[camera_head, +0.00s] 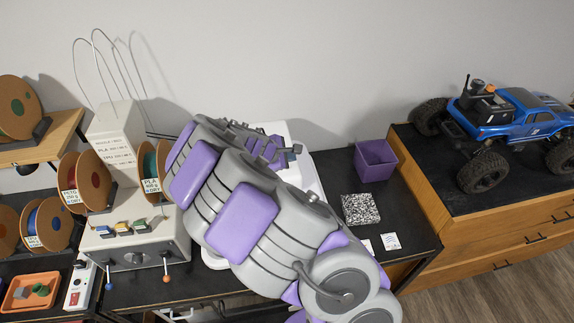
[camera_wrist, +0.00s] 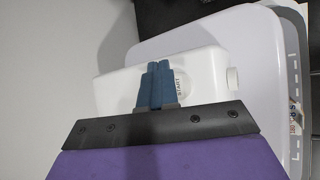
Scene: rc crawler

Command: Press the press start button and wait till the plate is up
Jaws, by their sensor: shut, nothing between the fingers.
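The press is a white machine on the dark bench. In the head view my arm covers most of it, and only white parts (camera_head: 308,178) show at its right side. In the wrist view its white housing (camera_wrist: 204,62) carries a round button (camera_wrist: 181,83) marked START. My gripper (camera_wrist: 155,66) is shut and empty, its blue fingers just left of the button and overlapping its edge. I cannot tell whether they touch it. A broad pale surface of the machine (camera_wrist: 250,48) lies beyond the housing. I cannot make out the plate's height.
A control box (camera_head: 135,250) with small levers and several filament spools (camera_head: 86,180) stand at the left. A purple bin (camera_head: 375,160) and a speckled square (camera_head: 361,209) lie right of the press. A blue RC truck (camera_head: 510,115) sits on the wooden cabinet (camera_head: 500,225).

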